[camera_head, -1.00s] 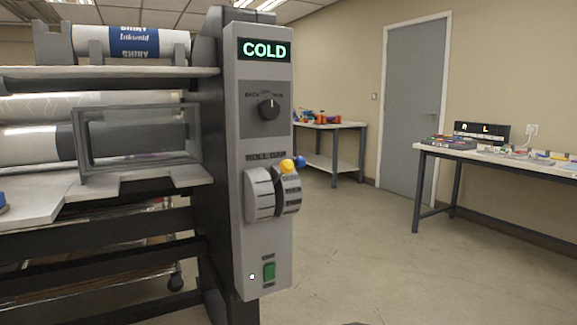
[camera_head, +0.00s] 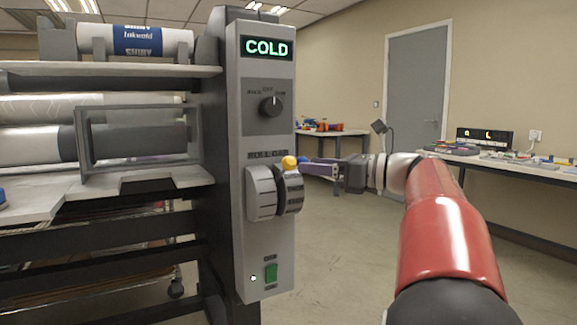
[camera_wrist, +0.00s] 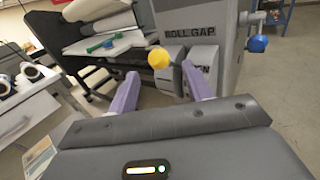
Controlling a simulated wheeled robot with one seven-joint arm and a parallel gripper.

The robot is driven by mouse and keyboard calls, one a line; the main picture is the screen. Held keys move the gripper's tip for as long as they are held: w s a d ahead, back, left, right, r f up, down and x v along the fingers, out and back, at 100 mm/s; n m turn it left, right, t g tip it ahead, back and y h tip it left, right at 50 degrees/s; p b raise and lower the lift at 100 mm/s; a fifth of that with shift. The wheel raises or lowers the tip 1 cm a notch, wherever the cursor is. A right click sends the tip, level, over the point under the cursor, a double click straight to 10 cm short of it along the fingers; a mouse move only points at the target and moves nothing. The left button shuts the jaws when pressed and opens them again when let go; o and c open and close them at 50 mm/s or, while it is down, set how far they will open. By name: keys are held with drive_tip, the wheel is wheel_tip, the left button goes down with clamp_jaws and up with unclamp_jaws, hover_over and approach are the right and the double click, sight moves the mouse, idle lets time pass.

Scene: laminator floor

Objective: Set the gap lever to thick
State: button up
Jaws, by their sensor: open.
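The gap lever's yellow knob (camera_head: 289,162) sticks out at the top of the rounded grey lever housing (camera_head: 261,193), under the ROLL GAP label. The scale markings beside it are too small to read. My gripper (camera_head: 304,167) is at the right of the knob, with purple fingers pointing left at it. In the wrist view, the open fingers (camera_wrist: 160,71) straddle the yellow knob (camera_wrist: 158,58) in the picture, with the knob just ahead of the tips. I cannot tell whether they touch it. A blue knob (camera_wrist: 258,43) on the machine's right side shows there too.
The control panel has a COLD display (camera_head: 266,48), a black rotary dial (camera_head: 271,106) above the lever and a green switch (camera_head: 271,272) below. Rollers and a grey guard frame (camera_head: 135,110) lie left. A bench (camera_head: 455,158) stands at right; the floor between is open.

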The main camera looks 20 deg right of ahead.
sight(289, 163)
drive_tip(key=x, duration=0.6)
drive_tip(key=shift+w+a, duration=0.15)
drive_tip(key=shift+a, duration=0.1)
